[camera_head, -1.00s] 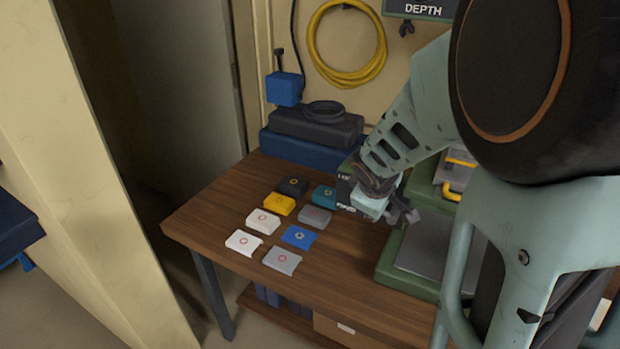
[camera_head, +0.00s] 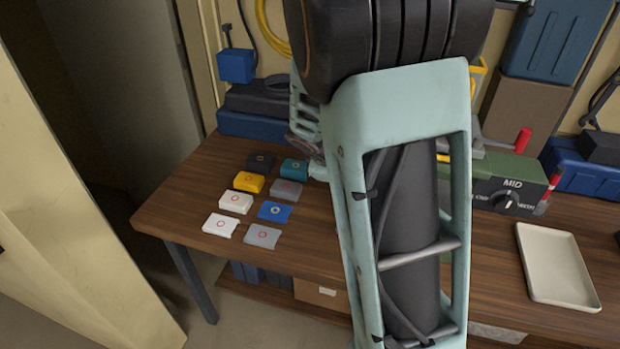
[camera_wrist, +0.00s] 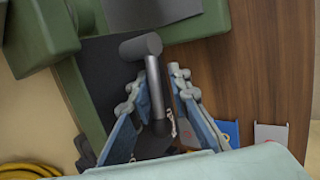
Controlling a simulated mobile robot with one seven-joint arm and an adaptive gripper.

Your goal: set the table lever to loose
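A dark grey lever (camera_wrist: 155,88) with a thick cylindrical end shows in the wrist view, beside the green machine (camera_wrist: 42,32). I see no label for loose on it. My gripper (camera_wrist: 164,68) has its two blue-grey fingers on either side of the lever's shaft. The left finger is close against the shaft, and whether it touches I cannot tell. A gap shows on the right side, so the gripper looks open. In the head view my arm hides the lever and most of the gripper.
Several small boxes, among them a blue one (camera_head: 275,212), lie left of my arm on the wooden table (camera_head: 190,190). Right of it are a green box marked MID (camera_head: 510,172) with a knob, a red handle (camera_head: 523,141) and a pale tray (camera_head: 556,268).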

